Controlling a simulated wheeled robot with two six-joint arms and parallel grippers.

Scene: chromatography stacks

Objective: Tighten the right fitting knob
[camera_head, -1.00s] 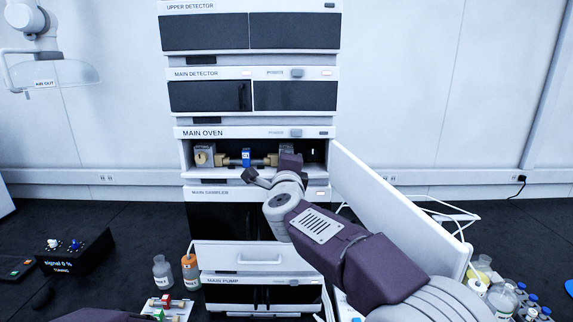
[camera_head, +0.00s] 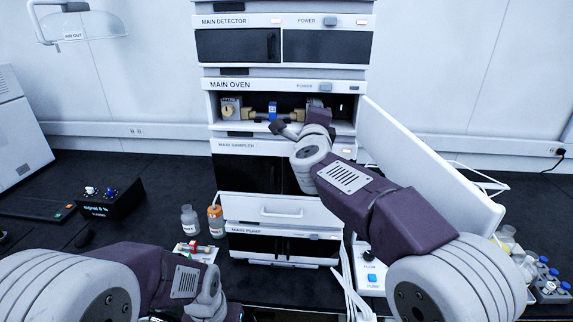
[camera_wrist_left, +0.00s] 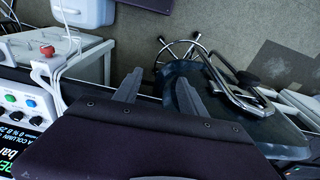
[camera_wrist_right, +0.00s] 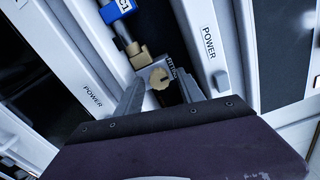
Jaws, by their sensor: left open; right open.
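The right fitting knob (camera_wrist_right: 158,78) is a brass, slotted knob on a grey block. In the right wrist view it appears between the fingertips of my open right gripper (camera_wrist_right: 160,76); contact cannot be told. In the head view my right gripper (camera_head: 318,117) is inside the main oven's opening and covers most of the right fitting. A blue-labelled column (camera_head: 272,111) lies level across the oven, left of this gripper, and also shows in the right wrist view (camera_wrist_right: 116,9). My left gripper (camera_wrist_left: 157,85) is open and empty, away from the oven.
The oven door (camera_head: 430,165) stands open at the right, beside my right arm. The left fitting (camera_head: 229,110) is at the oven's left end. Below, a drawer (camera_head: 280,211) sticks out. Two bottles (camera_head: 189,220) and a small tray (camera_head: 207,252) stand at the lower left.

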